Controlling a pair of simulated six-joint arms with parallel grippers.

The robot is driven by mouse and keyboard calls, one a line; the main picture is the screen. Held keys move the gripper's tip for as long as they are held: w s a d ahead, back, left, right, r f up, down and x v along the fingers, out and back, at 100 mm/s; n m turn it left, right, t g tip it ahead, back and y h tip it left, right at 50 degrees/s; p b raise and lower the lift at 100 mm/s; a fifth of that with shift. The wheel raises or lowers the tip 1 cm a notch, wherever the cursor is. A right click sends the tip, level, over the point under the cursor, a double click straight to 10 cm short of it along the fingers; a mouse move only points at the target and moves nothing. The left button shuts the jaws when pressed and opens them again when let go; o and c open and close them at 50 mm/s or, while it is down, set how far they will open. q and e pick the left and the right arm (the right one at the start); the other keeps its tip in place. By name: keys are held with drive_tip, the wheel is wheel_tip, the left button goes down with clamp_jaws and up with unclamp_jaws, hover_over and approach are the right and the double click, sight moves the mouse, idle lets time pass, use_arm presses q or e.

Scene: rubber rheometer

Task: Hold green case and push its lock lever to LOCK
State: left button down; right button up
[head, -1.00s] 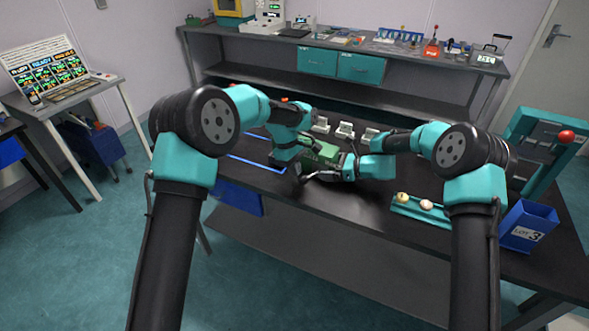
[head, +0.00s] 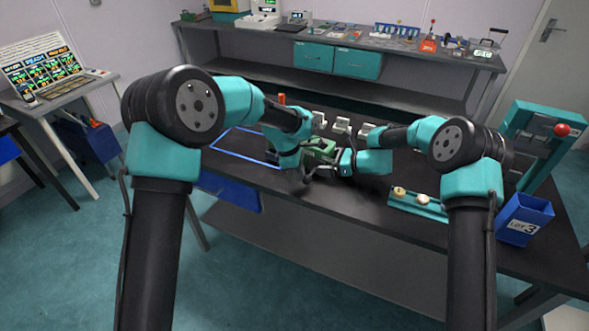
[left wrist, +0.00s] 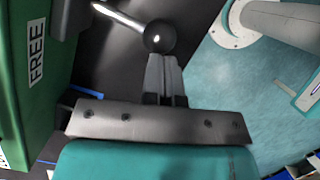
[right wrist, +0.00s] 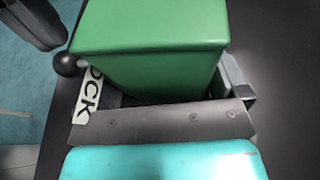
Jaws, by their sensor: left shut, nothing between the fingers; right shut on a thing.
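The green case (head: 322,150) is on the dark bench, partly covered by my arms in the head view. It fills the upper middle of the right wrist view (right wrist: 150,50), where my right gripper (right wrist: 165,85) is shut on it. A partly hidden LOCK label (right wrist: 90,98) shows beside it. The left wrist view shows its side with a FREE label (left wrist: 36,52). The lock lever has a metal rod (left wrist: 118,16) and dark ball knob (left wrist: 160,36). My left gripper (left wrist: 165,62) is shut and empty, its tips right at the knob; contact cannot be told.
A blue outlined area (head: 228,150) lies left of the case on the bench. Small white pieces (head: 340,126) stand behind it. A teal tray (head: 420,208) with round pieces and a blue LOT 3 bin (head: 524,220) are on the right.

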use_arm(q)
drive_tip(key=shift+s+d+n+t, duration=0.3)
drive_tip(key=shift+s+d+n, duration=0.4)
drive_tip(key=shift+n, duration=0.4)
drive_tip(key=shift+s+d, duration=0.15)
drive_tip(key=shift+d, duration=0.35)
use_arm(e)
drive_tip(key=shift+c, duration=0.2)
drive_tip(key=shift+f, duration=0.1)
use_arm(q)
drive_tip(key=shift+a+r, duration=0.1)
drive_tip(key=shift+a, duration=0.45)
drive_tip(key=a, duration=0.1)
drive_tip(key=a+r, duration=0.1)
drive_tip(key=a, duration=0.1)
drive_tip(key=shift+s+r, duration=0.2)
drive_tip(key=shift+r, duration=0.1)
drive_tip(key=v, duration=0.9)
drive_tip(key=shift+s, duration=0.1)
